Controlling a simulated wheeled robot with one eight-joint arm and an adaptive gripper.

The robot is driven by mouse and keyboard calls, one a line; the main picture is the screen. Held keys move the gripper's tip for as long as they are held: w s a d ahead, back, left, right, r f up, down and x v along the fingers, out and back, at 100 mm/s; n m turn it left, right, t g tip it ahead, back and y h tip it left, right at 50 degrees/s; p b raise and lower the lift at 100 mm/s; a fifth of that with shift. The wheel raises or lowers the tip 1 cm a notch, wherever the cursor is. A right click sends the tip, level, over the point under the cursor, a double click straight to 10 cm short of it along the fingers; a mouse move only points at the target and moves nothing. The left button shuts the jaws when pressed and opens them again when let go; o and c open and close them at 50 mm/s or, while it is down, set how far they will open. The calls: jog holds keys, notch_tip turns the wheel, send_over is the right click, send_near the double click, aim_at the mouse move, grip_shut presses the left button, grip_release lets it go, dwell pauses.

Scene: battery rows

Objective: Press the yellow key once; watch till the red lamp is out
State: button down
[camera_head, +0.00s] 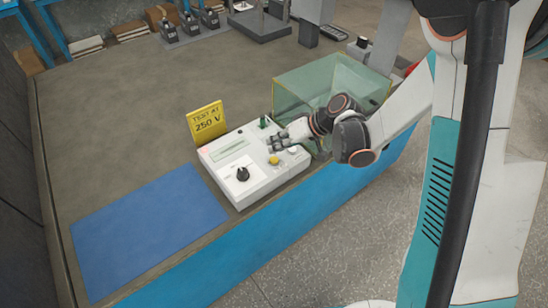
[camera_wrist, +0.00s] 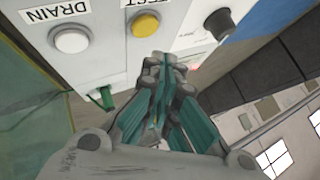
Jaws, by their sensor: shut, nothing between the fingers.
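The yellow key (camera_head: 274,160) is a round button on the white test box (camera_head: 262,184). It shows in the wrist view (camera_wrist: 145,25) beside a label that reads TEST upside down. My gripper (camera_head: 274,143) is shut and empty, above the box near the key. In the wrist view my fingertips (camera_wrist: 160,62) point toward the key and look a little short of it; I cannot tell whether they touch. I cannot make out a lit red lamp in either view; a faint pinkish patch shows at the box's far left corner, too small to read.
A pale key (camera_wrist: 70,38) labelled DRAIN and a black knob (camera_wrist: 218,25) flank the yellow key. A yellow sign (camera_head: 207,121) reads TEST AT 250 V. A clear greenish case (camera_head: 300,85) stands behind my gripper. A blue mat (camera_head: 148,228) lies left, bare.

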jog(key=shift+r+p, duration=0.95)
jog(key=shift+r, duration=0.85)
notch_tip(320, 180, up, 7)
jog(key=m+h, duration=0.1)
jog(key=h, duration=0.1)
send_over(277, 158)
jog(key=s+d, duration=0.3)
jog(key=s+d+r+m+t+h, duration=0.1)
jog(key=s+d+r+h, duration=0.1)
jog(key=s, duration=0.4)
jog(key=s+d+r+m+t+h, duration=0.1)
jog(key=s+d+r+h, duration=0.1)
jog(key=s+d+r, duration=0.2)
jog(key=s+d+r+m+t+h, duration=0.2)
jog(key=s+d+r, duration=0.2)
jog(key=s+d, duration=0.2)
jog(key=shift+s+d+h, duration=0.25)
jog(key=shift+s+h, duration=0.05)
jog(key=shift+s, duration=0.85)
jog(key=shift+r, duration=0.1)
dwell(2.4)
